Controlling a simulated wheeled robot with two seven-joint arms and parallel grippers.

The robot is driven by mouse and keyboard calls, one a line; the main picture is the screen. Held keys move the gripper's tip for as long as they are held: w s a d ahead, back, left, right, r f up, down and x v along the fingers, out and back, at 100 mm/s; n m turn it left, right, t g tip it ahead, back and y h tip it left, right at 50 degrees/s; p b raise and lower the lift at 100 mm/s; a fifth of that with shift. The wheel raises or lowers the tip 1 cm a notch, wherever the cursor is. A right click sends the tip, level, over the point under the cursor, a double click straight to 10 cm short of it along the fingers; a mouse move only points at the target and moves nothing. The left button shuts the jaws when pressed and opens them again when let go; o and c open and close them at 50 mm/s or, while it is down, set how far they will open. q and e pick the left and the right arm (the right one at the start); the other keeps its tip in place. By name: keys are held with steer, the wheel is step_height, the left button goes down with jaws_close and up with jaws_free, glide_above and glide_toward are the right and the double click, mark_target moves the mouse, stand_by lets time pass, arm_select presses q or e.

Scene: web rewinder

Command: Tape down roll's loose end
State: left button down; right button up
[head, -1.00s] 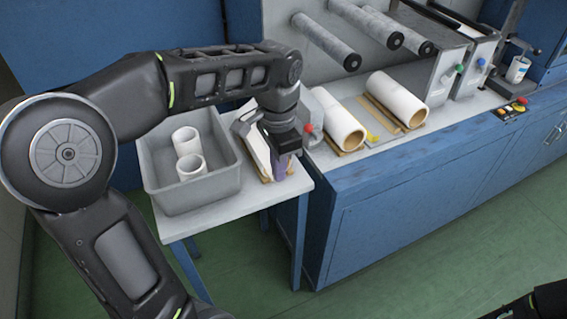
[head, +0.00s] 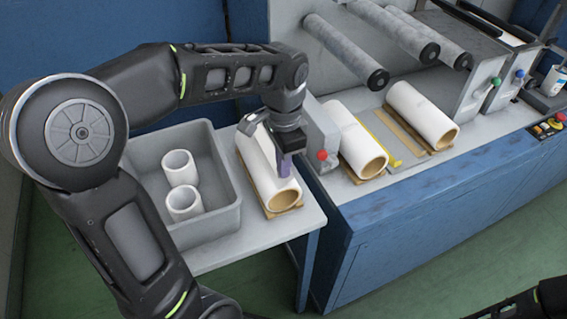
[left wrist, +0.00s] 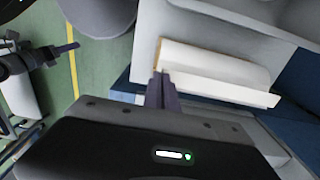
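A white paper roll (head: 258,165) with a tan core lies on a wooden cradle on the side table. My left gripper (head: 284,170) is over its right side, near the core end. In the left wrist view the roll (left wrist: 215,62) lies just beyond the fingertips, and a pale sheet edge (left wrist: 225,91) stands out along it, seemingly the loose end. The left fingers (left wrist: 161,78) look shut together, with nothing clearly seen between them; contact with the paper cannot be told. I make out no tape on the roll.
A grey bin (head: 215,220) with two white cores stands left of the roll. On the blue machine bench (head: 440,215) lie two more rolls (head: 354,140) (head: 422,112) and a yellow strip (head: 380,140). A red-knobbed grey block (head: 318,135) stands close right of my gripper. Rollers (head: 345,50) overhang the bench.

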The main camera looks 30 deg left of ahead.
mark_target(283, 186)
arm_select(q)
steer(key=shift+f, duration=0.2)
steer(key=shift+f+b, duration=1.2)
steer(key=shift+f, duration=0.35)
steer(key=c, duration=2.1)
jaws_free()
steer(key=o, duration=0.5)
steer(key=shift+r, duration=0.1)
steer(key=shift+r+b, duration=0.35)
steer(key=shift+r, duration=3.5)
